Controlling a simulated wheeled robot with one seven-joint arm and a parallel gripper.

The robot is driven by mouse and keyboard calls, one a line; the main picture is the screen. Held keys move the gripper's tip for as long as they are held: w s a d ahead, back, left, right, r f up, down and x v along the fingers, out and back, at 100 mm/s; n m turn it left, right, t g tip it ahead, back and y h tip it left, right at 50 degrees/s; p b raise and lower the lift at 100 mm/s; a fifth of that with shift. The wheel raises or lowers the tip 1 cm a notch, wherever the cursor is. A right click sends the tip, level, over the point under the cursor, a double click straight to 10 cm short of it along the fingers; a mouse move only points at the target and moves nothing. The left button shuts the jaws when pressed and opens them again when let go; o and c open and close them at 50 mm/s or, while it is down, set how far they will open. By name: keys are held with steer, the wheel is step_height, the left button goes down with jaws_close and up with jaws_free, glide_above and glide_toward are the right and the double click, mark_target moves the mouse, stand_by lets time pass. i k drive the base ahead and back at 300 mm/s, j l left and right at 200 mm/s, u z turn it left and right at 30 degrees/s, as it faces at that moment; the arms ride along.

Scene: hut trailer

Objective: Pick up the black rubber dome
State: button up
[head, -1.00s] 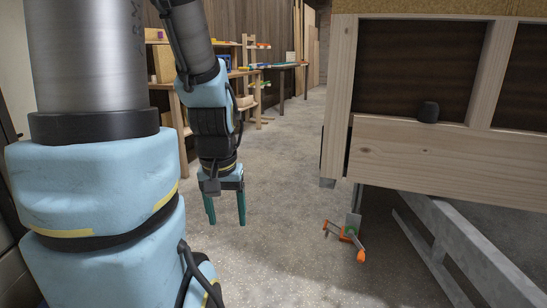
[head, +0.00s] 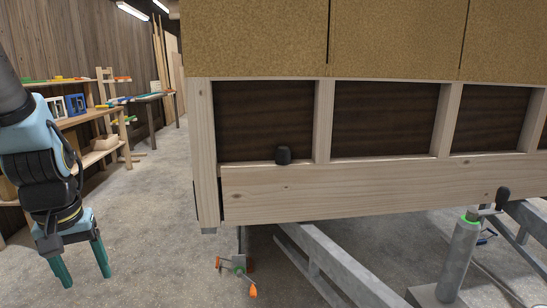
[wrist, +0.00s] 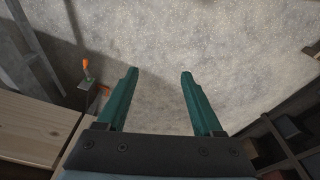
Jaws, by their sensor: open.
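The black rubber dome (head: 284,155) sits on the top edge of a pale wooden board on the trailer's side, in front of a dark panel, in the head view. It is small, dark and rounded on top. My gripper (head: 84,279) hangs at the far left of the head view, pointing down, well to the left of the dome and lower than it. In the wrist view my gripper (wrist: 159,76) has its two green fingers apart, with only bare floor between them. The dome does not show in the wrist view.
The wooden trailer frame (head: 400,187) fills the right side. Below it are a metal chassis beam (head: 330,275), a clamp with orange handles (head: 239,267) and a grey cylinder (head: 459,257). Shelves (head: 80,117) line the left wall. Floor between is clear.

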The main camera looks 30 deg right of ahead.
mark_target(283, 155)
steer(key=i+l+z, duration=0.15)
steer(key=i+z, duration=0.55)
steer(key=i, duration=0.25)
steer(key=i+j+z, duration=0.15)
steer(key=i+z, duration=0.25)
steer(key=i, duration=0.1)
